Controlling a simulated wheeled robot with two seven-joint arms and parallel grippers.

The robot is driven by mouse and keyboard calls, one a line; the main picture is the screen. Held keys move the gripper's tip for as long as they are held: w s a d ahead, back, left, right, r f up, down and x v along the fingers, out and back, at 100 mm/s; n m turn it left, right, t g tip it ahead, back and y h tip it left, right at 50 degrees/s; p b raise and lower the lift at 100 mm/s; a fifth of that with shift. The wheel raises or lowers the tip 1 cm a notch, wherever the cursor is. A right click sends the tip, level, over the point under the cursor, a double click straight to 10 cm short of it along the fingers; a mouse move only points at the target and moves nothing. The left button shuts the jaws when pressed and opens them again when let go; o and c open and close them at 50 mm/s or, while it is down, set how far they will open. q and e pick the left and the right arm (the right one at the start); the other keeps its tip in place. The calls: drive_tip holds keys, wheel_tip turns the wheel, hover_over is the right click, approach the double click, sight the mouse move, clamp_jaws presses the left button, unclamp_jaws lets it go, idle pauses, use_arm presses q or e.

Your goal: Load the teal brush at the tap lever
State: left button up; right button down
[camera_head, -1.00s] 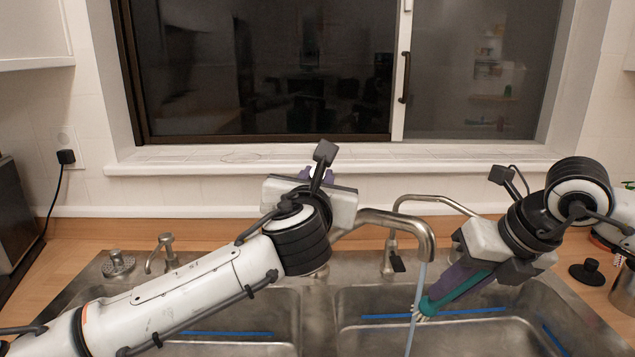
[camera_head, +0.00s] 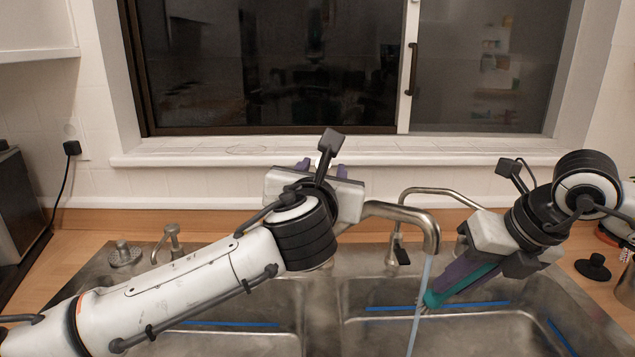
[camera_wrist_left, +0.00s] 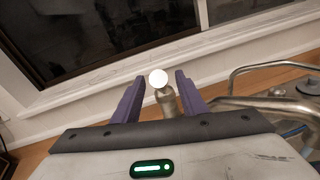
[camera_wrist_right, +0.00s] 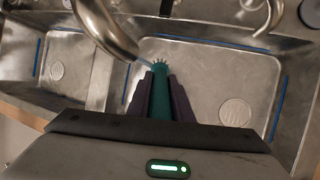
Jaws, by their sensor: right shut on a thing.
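The teal brush (camera_head: 470,284) is held in my right gripper (camera_head: 452,280), tilted down to the left over the right sink basin.
The double steel sink has a right basin (camera_head: 372,330) and a left basin. A second thin spout (camera_head: 445,192) stands behind the main one. A black stopper (camera_head: 593,266) lies on the right counter. The window sill (camera_head: 225,157) runs close behind my left gripper.

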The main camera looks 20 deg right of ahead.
use_arm(q)
drive_tip(key=v, duration=1)
drive_tip(key=shift+a, duration=0.1)
idle(0.6)
drive_tip(key=shift+t+h, duration=0.4)
drive_tip(key=shift+t, duration=0.2)
drive_tip(key=x, duration=0.4)
drive_tip(key=f+x, duration=0.1)
drive_tip(key=x, duration=0.3)
drive_tip(key=f+x, duration=0.1)
drive_tip(key=x, duration=0.3)
drive_tip(key=shift+w, duration=0.2)
clamp_jaws()
